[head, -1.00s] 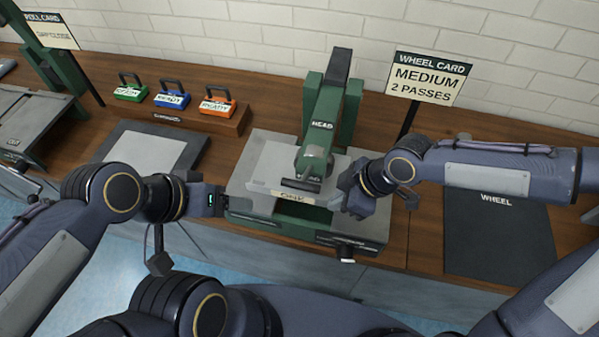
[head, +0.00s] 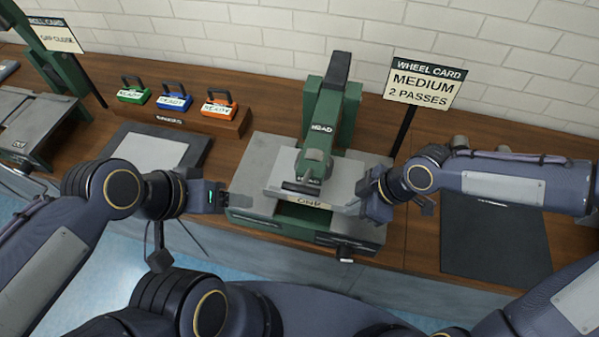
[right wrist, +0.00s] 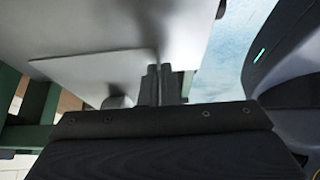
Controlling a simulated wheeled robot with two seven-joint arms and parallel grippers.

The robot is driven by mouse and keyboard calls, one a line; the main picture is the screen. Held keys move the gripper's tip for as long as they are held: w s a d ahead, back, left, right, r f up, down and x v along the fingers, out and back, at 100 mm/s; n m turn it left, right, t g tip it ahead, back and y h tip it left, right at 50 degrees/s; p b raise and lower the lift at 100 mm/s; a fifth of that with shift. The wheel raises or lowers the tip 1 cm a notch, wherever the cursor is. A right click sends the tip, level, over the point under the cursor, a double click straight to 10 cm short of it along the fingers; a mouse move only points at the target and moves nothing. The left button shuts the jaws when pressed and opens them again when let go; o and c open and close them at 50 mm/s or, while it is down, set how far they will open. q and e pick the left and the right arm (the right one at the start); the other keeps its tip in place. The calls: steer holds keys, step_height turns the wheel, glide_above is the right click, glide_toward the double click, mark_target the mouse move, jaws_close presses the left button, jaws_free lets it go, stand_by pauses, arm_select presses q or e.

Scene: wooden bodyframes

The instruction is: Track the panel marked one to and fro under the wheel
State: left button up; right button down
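The grey panel marked one (head: 345,188) lies in the green wheeling machine (head: 322,125), under its head; its pale label (head: 308,202) is at the front edge. The wheel's contact with the panel is hidden by the head. My right gripper (head: 368,197) is at the panel's right edge. In the right wrist view its fingers (right wrist: 160,85) are shut on the edge of the grey sheet (right wrist: 105,75). My left gripper (head: 225,199) is beside the machine's left front corner, apart from the panel; its finger gap is too small to read.
A wheel card (head: 425,82) reading medium, 2 passes stands behind right. A dark mat (head: 495,240) lies right of the machine. A rack (head: 185,122) with green, blue and orange handled blocks stands at back left, behind a dark pad (head: 195,150) with a grey plate.

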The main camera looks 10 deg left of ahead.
mark_target(336, 205)
steer(key=shift+d+p, duration=0.85)
steer(key=shift+d, duration=0.65)
steer(key=shift+a+b, duration=0.35)
steer(key=shift+a, duration=0.1)
steer(key=shift+a+b, duration=1.7)
steer(key=shift+a, duration=1.25)
steer(key=c, duration=1)
jaws_free()
steer(key=shift+c, duration=0.2)
steer(key=shift+d, duration=0.15)
